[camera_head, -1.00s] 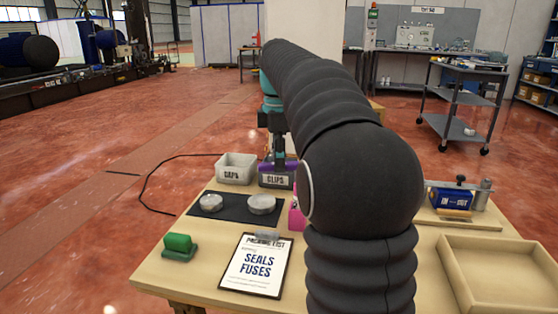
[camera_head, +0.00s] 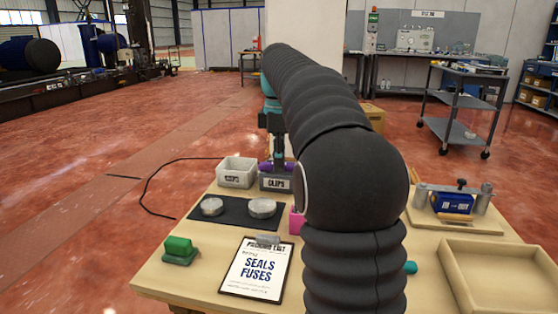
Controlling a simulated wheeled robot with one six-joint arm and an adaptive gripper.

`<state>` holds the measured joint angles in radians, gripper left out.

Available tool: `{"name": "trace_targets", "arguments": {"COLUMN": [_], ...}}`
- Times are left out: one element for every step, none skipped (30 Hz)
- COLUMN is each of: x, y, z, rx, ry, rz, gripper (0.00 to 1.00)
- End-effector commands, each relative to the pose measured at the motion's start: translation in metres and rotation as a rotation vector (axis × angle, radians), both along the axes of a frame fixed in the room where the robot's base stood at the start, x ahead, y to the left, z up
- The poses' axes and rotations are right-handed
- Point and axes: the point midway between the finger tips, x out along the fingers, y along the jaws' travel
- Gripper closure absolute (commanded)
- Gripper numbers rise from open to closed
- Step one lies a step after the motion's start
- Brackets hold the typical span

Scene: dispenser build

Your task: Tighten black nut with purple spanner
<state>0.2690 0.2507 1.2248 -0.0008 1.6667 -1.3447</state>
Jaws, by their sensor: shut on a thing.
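My gripper (camera_head: 277,152) is at the back of the table, above the dark bin labelled CLIPS (camera_head: 275,183). It is small in view and partly behind my arm. It is shut on the purple spanner (camera_head: 266,167), which shows as a short purple piece just above the bin's rim. The rest of the spanner is hard to make out. A blue block marked IN and OUT (camera_head: 452,204) sits in a fixture on a wooden board at the right, with a black knob (camera_head: 462,184) on top.
A white bin (camera_head: 236,173), a black mat (camera_head: 232,222) with two pale round parts, a green block (camera_head: 179,246) and a packing list (camera_head: 255,270) lie left of my arm. A wooden tray (camera_head: 505,243) is at the front right. My arm hides the table's middle.

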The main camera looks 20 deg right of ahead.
Motion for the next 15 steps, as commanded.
{"name": "trace_targets", "arguments": {"x": [0.002, 0.002, 0.003, 0.004, 0.005, 0.006, 0.007, 0.008, 0.009, 0.01, 0.011, 0.012, 0.013, 0.014, 0.015], "y": [-0.001, -0.002, -0.003, -0.003, -0.004, -0.004, -0.005, -0.006, -0.006, -0.007, -0.008, -0.008, -0.009, -0.009, -0.01], "z": [0.0, 0.0, 0.0, 0.0, 0.0, 0.0, 0.0, 0.0, 0.0, 0.0, 0.0, 0.0, 0.0, 0.0, 0.0], "rx": [0.0, 0.0, 0.0, 0.0, 0.0, 0.0, 0.0, 0.0, 0.0, 0.0, 0.0, 0.0, -0.001, -0.001, -0.001], "ry": [0.0, 0.0, 0.0, 0.0, 0.0, 0.0, 0.0, 0.0, 0.001, 0.001, 0.0, 0.0, -0.001, -0.001, -0.001], "rz": [-0.015, -0.024, -0.036, -0.045, -0.053, -0.064, -0.074, -0.082, -0.093, -0.102, -0.111, -0.122, -0.13, -0.139, -0.148], "gripper": [1.0, 1.0, 1.0, 1.0, 1.0, 1.0, 1.0, 1.0, 1.0, 1.0, 1.0, 1.0, 1.0, 1.0, 1.0]}}
